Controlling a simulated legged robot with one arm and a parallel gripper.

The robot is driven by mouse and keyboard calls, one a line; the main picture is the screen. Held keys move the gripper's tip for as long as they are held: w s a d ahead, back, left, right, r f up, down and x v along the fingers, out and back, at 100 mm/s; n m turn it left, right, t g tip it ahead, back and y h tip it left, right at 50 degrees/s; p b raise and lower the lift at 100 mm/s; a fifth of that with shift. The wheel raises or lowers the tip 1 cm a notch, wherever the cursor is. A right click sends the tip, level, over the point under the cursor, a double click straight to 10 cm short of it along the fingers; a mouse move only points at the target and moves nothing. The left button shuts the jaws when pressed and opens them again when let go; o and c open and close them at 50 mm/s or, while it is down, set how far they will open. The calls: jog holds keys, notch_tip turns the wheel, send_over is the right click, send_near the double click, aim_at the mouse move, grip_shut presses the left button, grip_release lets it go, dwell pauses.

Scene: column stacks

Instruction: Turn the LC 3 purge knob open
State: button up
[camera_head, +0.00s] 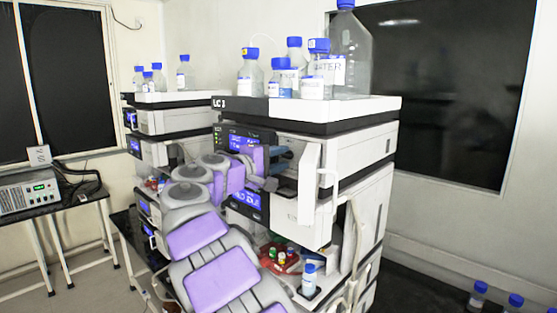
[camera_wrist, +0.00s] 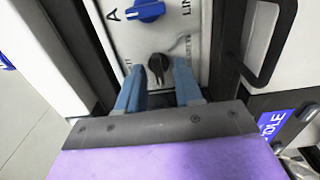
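The LC 3 stack (camera_head: 232,104) stands in the middle of the head view, with its name on the black top edge. In the wrist view a black knob (camera_wrist: 158,68) sits on a pale panel. A blue knob (camera_wrist: 146,10) lies beyond it, beside a letter A. I cannot read which one is labelled purge. My gripper (camera_wrist: 159,80) is open, with its two blue fingers on either side of the black knob. Gaps show between fingers and knob; how deep the fingertips reach is unclear. In the head view my arm hides the panel.
An open white door (camera_head: 309,182) with a handle stands just right of my gripper. The handle (camera_wrist: 268,45) also shows in the wrist view. Bottles (camera_head: 250,70) stand on top of the stack. A second stack (camera_head: 160,122) is behind left. Small vials (camera_head: 281,257) sit below.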

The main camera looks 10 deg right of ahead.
grip_shut()
dwell(0.3)
jog(key=shift+f, duration=0.15)
jog(key=shift+w+m+b, duration=0.1)
jog(key=shift+m+b, duration=0.65)
jog(key=shift+m, duration=0.25)
jog(key=shift+c, duration=0.3)
grip_release()
jog(key=shift+o, duration=0.3)
